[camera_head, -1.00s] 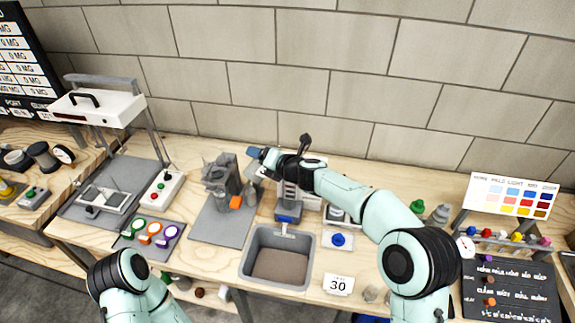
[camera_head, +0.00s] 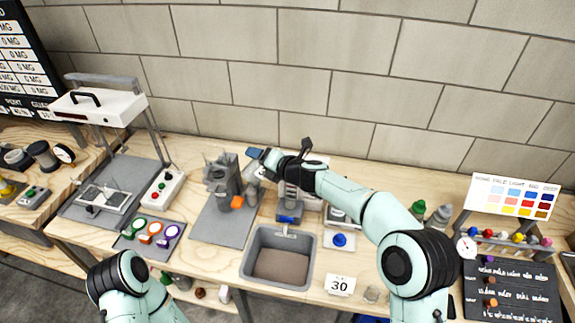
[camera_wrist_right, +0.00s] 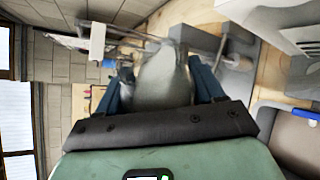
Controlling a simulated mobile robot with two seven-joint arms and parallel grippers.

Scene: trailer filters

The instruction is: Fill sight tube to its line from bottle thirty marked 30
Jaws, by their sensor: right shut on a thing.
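My right gripper (camera_wrist_right: 165,88) is shut on a grey bottle (camera_wrist_right: 163,78) in the right wrist view. In the head view this gripper (camera_head: 256,160) is above the workbench, just right of a grey upright apparatus (camera_head: 220,178) with an orange part. The bottle is mostly hidden there, and its number and any liquid cannot be read. The sight tube and its line cannot be clearly made out. A white card marked 30 (camera_head: 339,286) stands at the bench's front edge. My left arm shows at lower left, but its gripper is out of view.
A grey basin (camera_head: 250,262) sits in front of the right gripper. A white plate with a blue knob (camera_head: 340,240) is to its right. Grey bottles (camera_head: 440,214) stand beyond my right arm. A colour chart (camera_head: 512,195) is at far right; a framed stand (camera_head: 97,106) is at left.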

